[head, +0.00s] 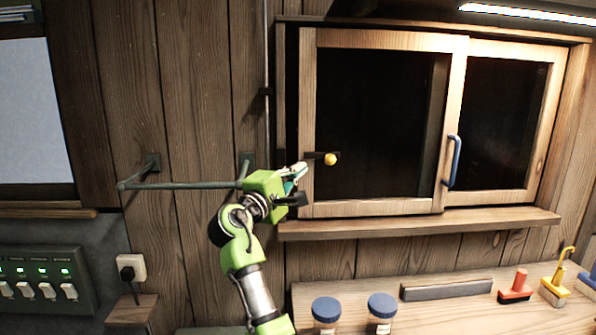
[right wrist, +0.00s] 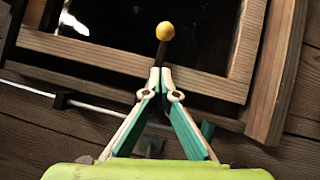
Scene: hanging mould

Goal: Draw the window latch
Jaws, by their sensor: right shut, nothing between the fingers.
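The window latch (head: 330,159) is a short dark bar with a yellow ball knob, at the left edge of the wooden window frame (head: 308,120). In the right wrist view the latch's knob (right wrist: 165,31) stands straight beyond my fingertips, with the dark bar between. My right gripper (head: 301,170) is just left of and slightly below the latch, fingers pressed together and empty. In the right wrist view my right gripper (right wrist: 160,76) has its tips at the near end of the bar; I cannot tell whether they touch it. My left gripper is not in view.
A green-grey rail (head: 180,185) juts from the wall left of my right gripper. A blue handle (head: 451,161) is on the window's middle stile. Below the sill (head: 420,224), a bench holds blue-lidded jars (head: 326,310), a grey bar (head: 446,289) and red and yellow tools (head: 516,287).

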